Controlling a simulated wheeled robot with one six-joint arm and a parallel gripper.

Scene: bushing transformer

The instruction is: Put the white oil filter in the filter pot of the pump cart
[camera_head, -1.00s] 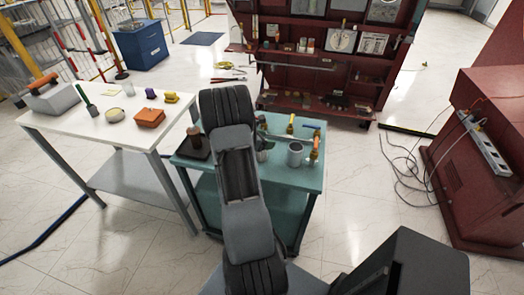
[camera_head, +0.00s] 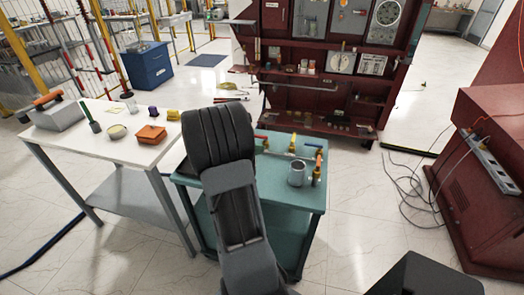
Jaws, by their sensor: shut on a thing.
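The green-topped pump cart (camera_head: 310,203) stands in the middle. The grey open-topped filter pot (camera_head: 297,174) is upright near the right side of the cart's top, beside valves and pipes. My arm (camera_head: 232,190) rises in front of the cart and covers the left part of its top. My gripper is hidden behind the arm. I cannot make out the white oil filter; whether it is behind my arm cannot be seen.
Yellow- and red-handled valves (camera_head: 293,143) stand close to the pot. A white table (camera_head: 85,148) at left holds an orange box (camera_head: 151,134), a round tin and small items. A red cabinet (camera_head: 315,100) is behind; a red machine (camera_head: 470,180) with loose cables is right.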

